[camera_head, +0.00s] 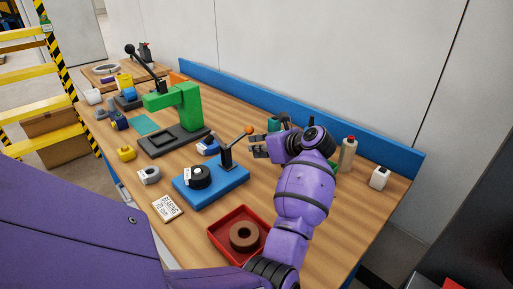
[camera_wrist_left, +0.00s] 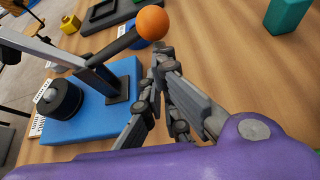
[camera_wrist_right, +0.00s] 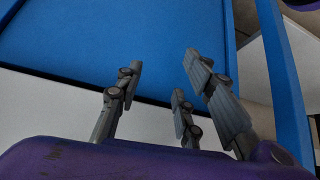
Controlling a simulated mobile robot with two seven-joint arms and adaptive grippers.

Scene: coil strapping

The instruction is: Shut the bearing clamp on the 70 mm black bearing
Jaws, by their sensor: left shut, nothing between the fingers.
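The bearing clamp has a blue base plate (camera_head: 228,184), an upright post and a black lever ending in an orange ball (camera_head: 249,131). The black bearing (camera_head: 198,177) lies on the plate with a white label on its side; it also shows in the left wrist view (camera_wrist_left: 60,98). In that view a grey clamp bar (camera_wrist_left: 42,50) reaches left from the post and looks raised clear of the bearing. My left gripper (camera_head: 258,147) is shut and empty beside the lever, its fingertips (camera_wrist_left: 160,52) just below the orange ball. My right gripper (camera_wrist_right: 160,85) is open, away from the clamp.
A red tray (camera_head: 213,234) with a brown ring stands in front of the clamp. A card reading BEARING 70 mm (camera_head: 167,208) lies at the front edge. A green press (camera_head: 188,108) stands behind left. A bottle (camera_head: 347,155) and white block (camera_head: 379,177) stand to the right.

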